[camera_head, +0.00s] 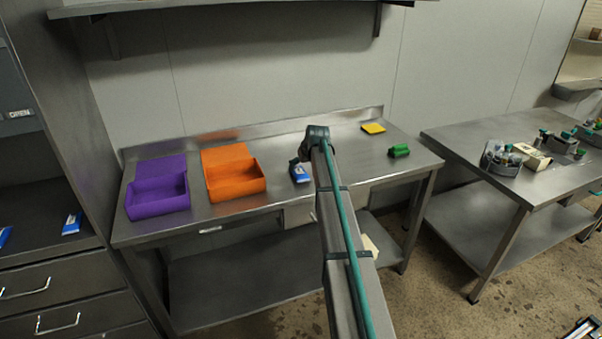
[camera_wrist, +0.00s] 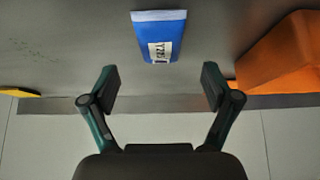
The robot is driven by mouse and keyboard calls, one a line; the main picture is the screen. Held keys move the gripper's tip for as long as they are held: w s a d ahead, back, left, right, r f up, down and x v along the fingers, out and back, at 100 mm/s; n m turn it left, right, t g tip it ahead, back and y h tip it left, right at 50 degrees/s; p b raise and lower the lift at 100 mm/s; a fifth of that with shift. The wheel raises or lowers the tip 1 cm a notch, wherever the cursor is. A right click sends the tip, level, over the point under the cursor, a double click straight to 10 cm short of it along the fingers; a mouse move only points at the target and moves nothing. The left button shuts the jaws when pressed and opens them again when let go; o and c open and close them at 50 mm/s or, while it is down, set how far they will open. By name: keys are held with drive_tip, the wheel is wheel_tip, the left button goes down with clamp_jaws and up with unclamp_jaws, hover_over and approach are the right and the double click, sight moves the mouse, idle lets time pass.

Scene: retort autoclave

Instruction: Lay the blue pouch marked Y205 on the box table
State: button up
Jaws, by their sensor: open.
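A blue pouch (camera_head: 299,172) with a white end lies on the steel table (camera_head: 342,149) that holds the purple and orange boxes. In the wrist view the pouch (camera_wrist: 158,28) lies flat on the grey top, its white label upside down and not fully legible. My gripper (camera_wrist: 160,84) is open and empty, its two fingers spread wide. The pouch shows just beyond the fingertips, between their lines, with no visible contact. In the head view my arm hides most of my gripper.
A purple box (camera_head: 157,199) and an orange box (camera_head: 236,183) stand left of the pouch. A yellow item (camera_head: 373,128) and a green item (camera_head: 399,151) lie at right. More blue pouches (camera_head: 72,223) sit in the left cabinet. A shelf (camera_head: 240,8) hangs above.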

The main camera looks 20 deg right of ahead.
drive_tip(key=shift+b+v, duration=0.4)
drive_tip(key=shift+v, duration=2.4)
drive_tip(key=shift+f, duration=0.1)
